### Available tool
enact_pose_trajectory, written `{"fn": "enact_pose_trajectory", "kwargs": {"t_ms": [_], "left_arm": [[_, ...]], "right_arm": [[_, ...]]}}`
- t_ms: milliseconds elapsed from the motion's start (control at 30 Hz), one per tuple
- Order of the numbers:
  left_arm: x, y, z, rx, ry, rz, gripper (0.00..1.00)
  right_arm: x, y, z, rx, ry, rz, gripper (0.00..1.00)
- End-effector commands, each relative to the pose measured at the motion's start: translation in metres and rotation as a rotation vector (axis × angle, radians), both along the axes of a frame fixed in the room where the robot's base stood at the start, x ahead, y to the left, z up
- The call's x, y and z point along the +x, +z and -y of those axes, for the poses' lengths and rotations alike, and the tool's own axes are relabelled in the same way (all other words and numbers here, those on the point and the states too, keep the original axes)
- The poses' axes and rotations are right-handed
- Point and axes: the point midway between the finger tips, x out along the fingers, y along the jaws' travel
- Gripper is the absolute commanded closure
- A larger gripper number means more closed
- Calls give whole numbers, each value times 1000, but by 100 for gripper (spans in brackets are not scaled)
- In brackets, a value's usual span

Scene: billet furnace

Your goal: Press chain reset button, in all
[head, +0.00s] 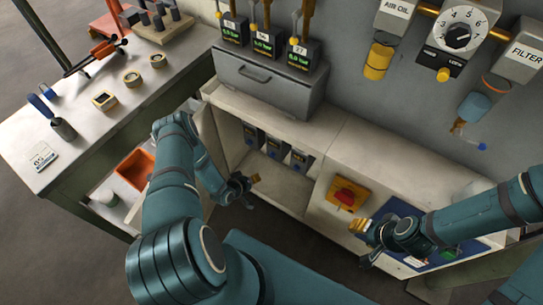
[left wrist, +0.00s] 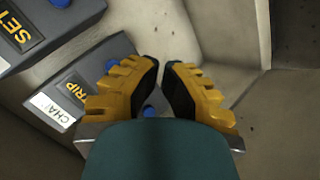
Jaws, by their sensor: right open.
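Three dark grey boxes stand in the open cabinet in the head view, the left one (head: 252,136), the middle one (head: 275,148) and the right one (head: 299,159). Contact cannot be told. My right gripper (head: 366,240) is open over the right-hand panel.
Another box (left wrist: 35,30) with a "SET" label and a blue button lies at upper left in the left wrist view. Cabinet walls bound the opening. A yellow block with a red knob (head: 346,195) sits on the cabinet's right part. A workbench (head: 150,100) stands at left.

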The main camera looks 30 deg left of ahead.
Motion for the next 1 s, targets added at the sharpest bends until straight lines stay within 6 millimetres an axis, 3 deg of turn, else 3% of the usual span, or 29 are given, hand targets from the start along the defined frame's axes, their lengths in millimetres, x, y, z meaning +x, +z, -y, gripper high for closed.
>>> {"fn": "enact_pose_trajectory", "kwargs": {"t_ms": [367, 1000], "left_arm": [[11, 0, 1, 2, -2, 0, 100], [82, 1, 7, 2, -1, -1, 100]], "right_arm": [[0, -1, 0, 0, 0, 1, 53], [2, -8, 0, -1, 0, 4, 53]]}}
